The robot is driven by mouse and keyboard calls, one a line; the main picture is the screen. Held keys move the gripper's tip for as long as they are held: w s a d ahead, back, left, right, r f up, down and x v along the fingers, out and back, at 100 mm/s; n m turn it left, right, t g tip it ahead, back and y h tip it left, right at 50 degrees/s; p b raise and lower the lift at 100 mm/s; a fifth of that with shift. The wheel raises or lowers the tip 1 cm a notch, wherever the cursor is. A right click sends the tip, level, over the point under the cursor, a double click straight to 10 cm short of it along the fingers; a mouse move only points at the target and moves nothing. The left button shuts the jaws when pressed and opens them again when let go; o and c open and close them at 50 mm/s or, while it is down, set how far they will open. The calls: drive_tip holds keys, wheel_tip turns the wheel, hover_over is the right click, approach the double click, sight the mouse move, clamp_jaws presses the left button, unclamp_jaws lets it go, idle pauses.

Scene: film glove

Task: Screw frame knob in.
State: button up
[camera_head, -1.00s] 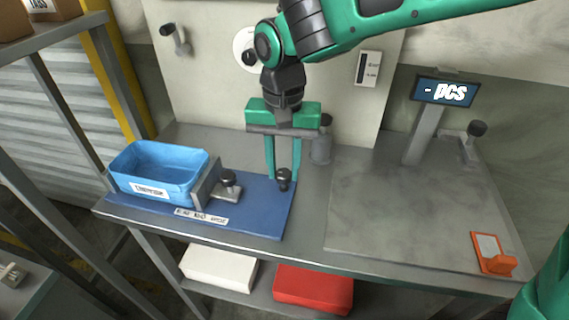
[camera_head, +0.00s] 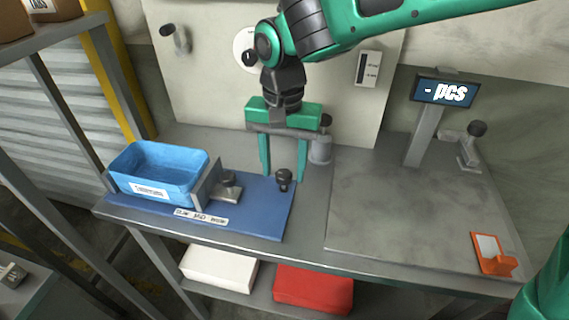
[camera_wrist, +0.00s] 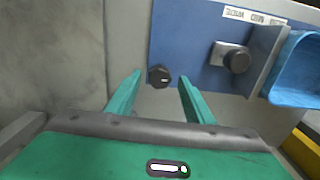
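A black knob (camera_head: 283,178) stands upright near the right edge of the blue board (camera_head: 255,222) on the bench. My gripper (camera_head: 283,180) is open above the bench, with one green finger on each side of this knob and a gap to each. In the wrist view the knob (camera_wrist: 160,76) shows between the open fingertips (camera_wrist: 160,77). I cannot tell which knob is the frame knob. The thread below the knob is hidden.
A grey cylinder (camera_head: 320,150) stands close behind my gripper's right finger. A scale plate (camera_head: 410,215) with a display (camera_head: 446,91) fills the right side. An orange holder (camera_head: 492,255) lies at its front right. A back panel (camera_head: 345,100) rises behind.

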sight(284, 173)
wheel_tip(284, 173, up, 11)
drive_tip(key=shift+f, duration=0.15)
idle(0.5)
drive_tip(key=shift+s, duration=0.1)
